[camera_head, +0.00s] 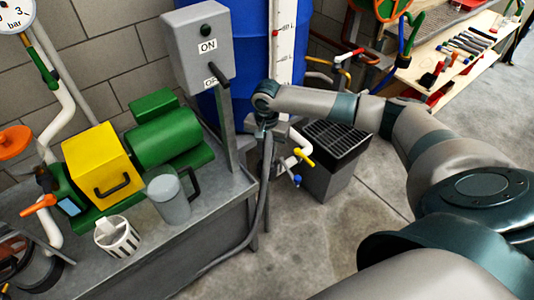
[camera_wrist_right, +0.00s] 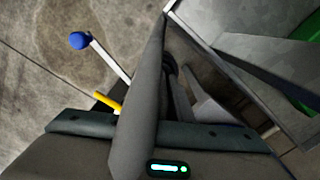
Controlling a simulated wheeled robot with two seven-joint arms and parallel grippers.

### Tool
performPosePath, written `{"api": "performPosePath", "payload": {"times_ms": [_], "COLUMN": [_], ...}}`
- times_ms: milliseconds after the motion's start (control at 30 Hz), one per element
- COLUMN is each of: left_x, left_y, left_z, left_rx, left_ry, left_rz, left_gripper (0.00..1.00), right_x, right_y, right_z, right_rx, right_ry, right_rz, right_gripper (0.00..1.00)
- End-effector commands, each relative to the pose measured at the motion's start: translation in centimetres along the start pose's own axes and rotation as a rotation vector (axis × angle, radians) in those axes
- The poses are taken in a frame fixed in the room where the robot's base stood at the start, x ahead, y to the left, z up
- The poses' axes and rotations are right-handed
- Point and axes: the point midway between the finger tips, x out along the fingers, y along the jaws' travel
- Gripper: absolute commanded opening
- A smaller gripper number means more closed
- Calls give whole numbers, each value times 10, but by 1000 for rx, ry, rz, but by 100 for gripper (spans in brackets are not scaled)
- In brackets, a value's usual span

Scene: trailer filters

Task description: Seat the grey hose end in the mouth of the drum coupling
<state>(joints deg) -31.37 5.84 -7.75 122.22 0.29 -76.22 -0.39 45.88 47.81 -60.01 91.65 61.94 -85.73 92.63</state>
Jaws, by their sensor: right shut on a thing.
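My right gripper (camera_head: 267,128) is shut on the grey hose (camera_head: 264,170) near its upper end, in front of the blue drum (camera_head: 210,105). The hose hangs down from it and curves left along the floor beside the bench. In the right wrist view the hose (camera_wrist_right: 143,110) runs large across the middle, hiding the fingertips. The hose end and the mouth of the drum coupling are hidden behind the gripper and hose, so I cannot tell whether they touch. A white pipe with a yellow handle (camera_head: 303,157) is just right of the gripper. My left gripper is out of view.
A metal bench (camera_head: 215,195) at left carries a green and yellow pump (camera_head: 100,165), a grey jug (camera_head: 168,195) and a striped cup (camera_head: 117,236). A switch box (camera_head: 198,45) stands close left of my wrist. A grated bin (camera_head: 335,150) is at right. Floor in front is clear.

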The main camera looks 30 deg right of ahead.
Motion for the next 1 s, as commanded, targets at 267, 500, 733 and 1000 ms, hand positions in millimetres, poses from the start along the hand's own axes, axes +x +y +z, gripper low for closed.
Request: {"api": "performPosePath", "payload": {"times_ms": [267,500,733,1000], "left_x": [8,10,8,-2], "left_y": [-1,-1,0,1], "left_z": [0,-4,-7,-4], "left_rx": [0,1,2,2], "left_ry": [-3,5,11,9], "left_rz": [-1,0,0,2], "left_gripper": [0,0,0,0], "right_x": [2,2,2,-16], "right_y": [0,0,0,0], "right_z": [0,0,0,0], "right_rx": [1,0,0,0], "right_ry": [1,1,1,1], "right_rz": [-1,0,0,-1], "right_gripper": [0,37,37,37]}}
